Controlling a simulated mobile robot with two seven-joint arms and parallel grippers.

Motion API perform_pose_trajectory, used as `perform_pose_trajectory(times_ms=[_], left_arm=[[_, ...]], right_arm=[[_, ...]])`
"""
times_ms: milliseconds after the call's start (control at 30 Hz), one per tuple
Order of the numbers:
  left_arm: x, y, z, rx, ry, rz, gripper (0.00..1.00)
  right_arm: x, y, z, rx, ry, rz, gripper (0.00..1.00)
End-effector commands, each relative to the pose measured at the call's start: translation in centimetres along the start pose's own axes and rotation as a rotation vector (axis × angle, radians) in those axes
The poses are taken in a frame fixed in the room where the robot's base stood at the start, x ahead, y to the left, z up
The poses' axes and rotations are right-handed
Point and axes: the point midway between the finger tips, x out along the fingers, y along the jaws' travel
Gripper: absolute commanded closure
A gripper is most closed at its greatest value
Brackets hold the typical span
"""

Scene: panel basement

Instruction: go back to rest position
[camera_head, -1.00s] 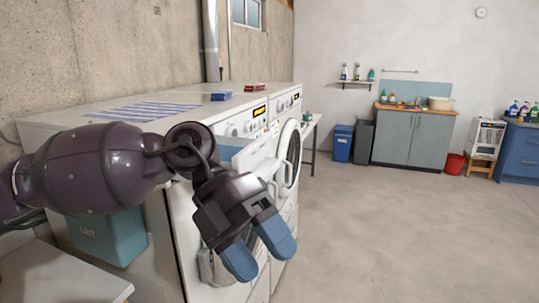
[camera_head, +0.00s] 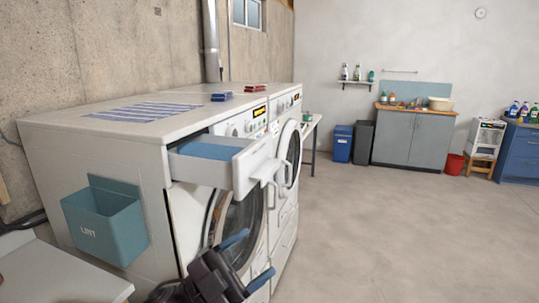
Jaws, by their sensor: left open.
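My left gripper (camera_head: 251,259) is low in the head view, in front of the near washing machine (camera_head: 165,190). Its two blue-tipped fingers are apart with nothing between them. Most of my left arm is below the picture's edge. The machine's detergent drawer (camera_head: 238,165) is pulled out above the gripper, with blue inside it. The round door below the drawer is partly hidden by the gripper. My right gripper is not in view.
A teal lint bin (camera_head: 106,222) hangs on the machine's side. A white surface (camera_head: 65,275) is at the lower left. A second machine with a round door (camera_head: 290,150) stands beyond. The floor (camera_head: 400,230) to the right is clear.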

Motion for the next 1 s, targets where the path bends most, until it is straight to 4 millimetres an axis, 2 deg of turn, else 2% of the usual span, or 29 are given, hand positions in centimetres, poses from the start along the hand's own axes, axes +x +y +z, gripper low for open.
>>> perform_pose_trajectory(times_ms=[100,267,367,500,633,700,800,900,1000], left_arm=[[-3.7,0.1,3.0,-0.068,-0.16,-0.144,0.31],[-9.7,1.0,6.6,-0.157,-0.39,-0.313,0.31],[-14.2,2.1,8.5,-0.213,-0.542,-0.407,0.31],[-21.2,4.6,10.4,-0.298,-0.766,-0.522,0.31],[-28.2,7.9,11.0,-0.384,-0.978,-0.612,0.31],[-31.9,9.9,10.8,-0.432,-1.09,-0.653,0.31],[-36.3,12.5,10.0,-0.491,-1.224,-0.697,0.31],[-39.5,14.6,9.1,-0.539,-1.323,-0.725,0.31],[-41.5,16.0,8.4,-0.57,-1.384,-0.742,0.31]], right_arm=[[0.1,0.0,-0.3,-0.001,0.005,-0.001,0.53],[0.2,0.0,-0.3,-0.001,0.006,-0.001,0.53],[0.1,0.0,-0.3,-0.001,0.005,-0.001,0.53],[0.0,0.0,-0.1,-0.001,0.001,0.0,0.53],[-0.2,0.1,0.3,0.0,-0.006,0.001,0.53],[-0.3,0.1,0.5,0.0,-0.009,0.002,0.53],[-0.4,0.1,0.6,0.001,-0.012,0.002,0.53],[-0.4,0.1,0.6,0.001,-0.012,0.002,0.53],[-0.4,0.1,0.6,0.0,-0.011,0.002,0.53]])
